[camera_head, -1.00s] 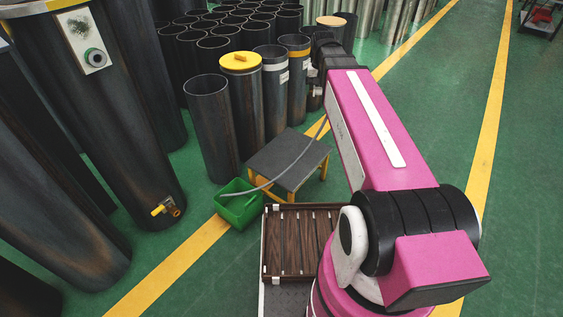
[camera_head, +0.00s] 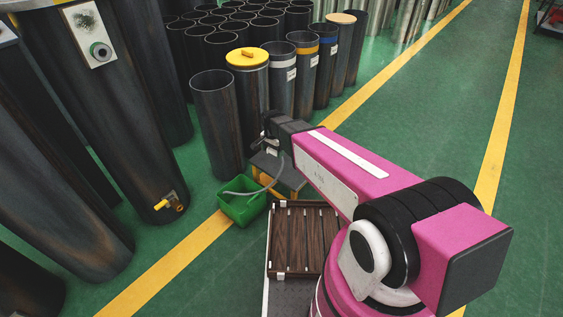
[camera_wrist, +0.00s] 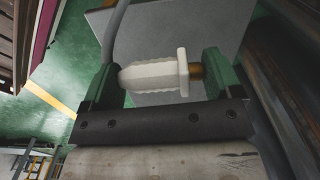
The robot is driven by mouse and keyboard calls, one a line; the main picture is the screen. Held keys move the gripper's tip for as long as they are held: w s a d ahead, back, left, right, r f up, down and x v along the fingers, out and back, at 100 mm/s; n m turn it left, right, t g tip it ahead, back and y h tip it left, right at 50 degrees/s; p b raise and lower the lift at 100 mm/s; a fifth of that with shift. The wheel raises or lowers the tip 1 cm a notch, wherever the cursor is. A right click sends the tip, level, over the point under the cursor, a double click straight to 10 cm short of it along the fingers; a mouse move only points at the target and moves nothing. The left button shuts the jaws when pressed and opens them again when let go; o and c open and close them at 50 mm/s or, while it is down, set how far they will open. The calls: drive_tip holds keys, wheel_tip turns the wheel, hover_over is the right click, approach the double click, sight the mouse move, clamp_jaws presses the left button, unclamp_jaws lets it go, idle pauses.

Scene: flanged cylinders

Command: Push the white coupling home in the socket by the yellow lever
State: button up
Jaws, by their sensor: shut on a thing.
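The white coupling (camera_wrist: 150,77) lies crosswise between the green fingers of my gripper (camera_wrist: 160,79) in the wrist view. It has a ribbed body, a square flange and a brass-coloured end at the right. My gripper is shut on it. In the head view my gripper (camera_head: 268,138) is over the low stool, and the coupling cannot be made out. The socket (camera_head: 180,207) is a small brass ring low on the large dark cylinder at the left, with the yellow lever (camera_head: 165,202) beside it. My gripper is well apart from it, to its upper right.
A grey hose (camera_head: 262,190) runs from the green bin (camera_head: 240,213) up towards my gripper. The stool (camera_head: 284,176) stands below. A white plate with a round port (camera_head: 100,51) is higher on the large cylinder. Upright pipes (camera_head: 214,110) stand behind. Green floor lies between bin and socket.

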drive_tip(key=shift+m, duration=0.3)
drive_tip(key=f, duration=0.1)
drive_tip(key=s+a+f, duration=0.1)
drive_tip(key=a+f, duration=0.1)
drive_tip(key=f, duration=0.1)
drive_tip(key=shift+s+a, duration=0.1)
drive_tip(key=shift+s, duration=0.15)
hover_over(285, 165)
wheel_tip(285, 165, down, 7)
drive_tip(key=shift+f, duration=1.8)
drive_tip(key=shift+f, duration=0.2)
drive_tip(key=o, duration=0.8)
drive_tip(key=shift+o, duration=0.2)
wheel_tip(285, 165, up, 11)
drive_tip(key=s+d+r+n, duration=0.7)
drive_tip(key=s+d+r, duration=0.9)
drive_tip(key=s+d, duration=0.3)
drive_tip(key=shift+s+d+r+n, duration=0.2)
drive_tip(key=shift+d+r+n, duration=0.15)
drive_tip(key=shift+d, duration=0.25)
